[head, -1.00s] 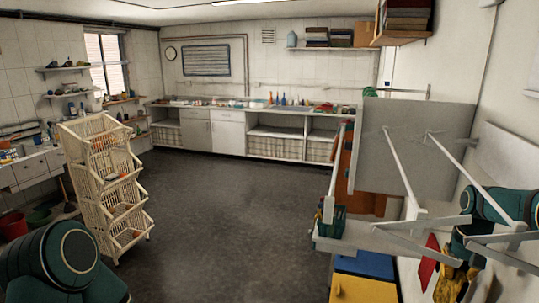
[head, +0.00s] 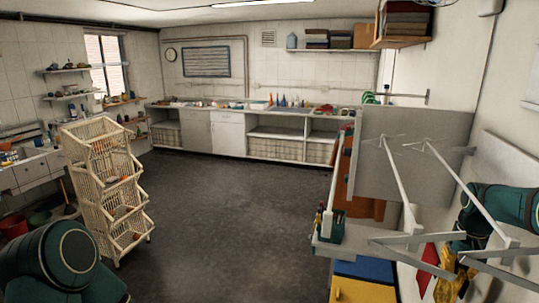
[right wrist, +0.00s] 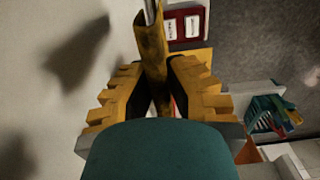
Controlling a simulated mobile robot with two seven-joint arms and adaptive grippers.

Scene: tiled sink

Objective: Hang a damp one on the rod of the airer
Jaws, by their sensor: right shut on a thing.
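The airer (head: 395,178) juts from the right wall as pale bars, with more bars lower down. My right gripper (right wrist: 165,85) shows orange-yellow toothed fingers, shut on a mottled dark-yellow cloth (right wrist: 151,50). The cloth meets a thin grey rod (right wrist: 150,11) at the top of the right wrist view; I cannot tell whether it is draped over it. In the head view the right arm comes in from the right, and a yellow patch shows below the bars, partly hidden by them. My left arm shows at lower left, but its gripper is out of view.
A red piece (head: 428,258) hangs beside the yellow patch. A green caddy (head: 331,226) stands on a ledge by the airer, above blue and yellow fronts (head: 365,268). A tiered basket rack (head: 110,190) stands at left. The middle floor is clear. The pale wall is close in the wrist view.

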